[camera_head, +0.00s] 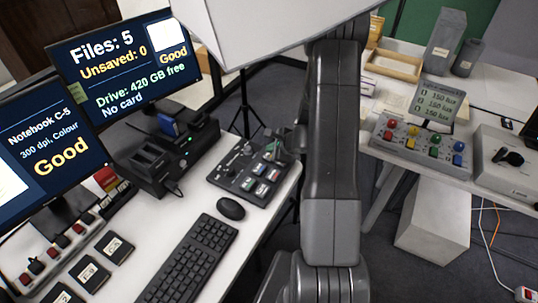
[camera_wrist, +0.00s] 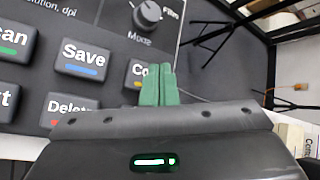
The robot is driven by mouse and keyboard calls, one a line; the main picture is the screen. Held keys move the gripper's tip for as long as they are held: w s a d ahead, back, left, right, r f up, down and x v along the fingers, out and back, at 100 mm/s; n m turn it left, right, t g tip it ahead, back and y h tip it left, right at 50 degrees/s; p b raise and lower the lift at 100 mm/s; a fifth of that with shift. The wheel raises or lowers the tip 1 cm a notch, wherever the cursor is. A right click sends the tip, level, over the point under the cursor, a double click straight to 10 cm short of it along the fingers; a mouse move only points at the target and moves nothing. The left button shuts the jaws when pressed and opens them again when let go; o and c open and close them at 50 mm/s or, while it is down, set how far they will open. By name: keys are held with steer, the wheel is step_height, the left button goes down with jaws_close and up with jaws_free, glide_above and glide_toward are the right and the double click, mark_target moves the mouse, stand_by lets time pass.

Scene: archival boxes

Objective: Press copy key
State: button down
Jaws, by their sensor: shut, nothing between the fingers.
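A Mode knob (camera_wrist: 147,13) stands just above the Copy key. A mouse (camera_head: 231,208), keyboard (camera_head: 188,262) and black dock (camera_head: 150,165) share the desk. One monitor (camera_head: 125,62) reads "Files: 5, Unsaved: 0" and "No card". A tripod (camera_wrist: 225,38) stands beyond the panel.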

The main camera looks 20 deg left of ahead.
steer(key=shift+f, duration=0.1)
stand_by(0.3)
steer(key=shift+f+b, duration=0.4)
steer(key=shift+b, duration=0.35)
steer(key=shift+f+b, duration=0.45)
steer(key=shift+b, duration=0.2)
stand_by(0.5)
steer(key=shift+r, duration=0.1)
steer(key=shift+r+p, duration=0.55)
steer(key=shift+r, duration=0.25)
steer(key=shift+r+p, duration=1.75)
steer(key=shift+r, duration=0.85)
steer(key=shift+f, duration=0.1)
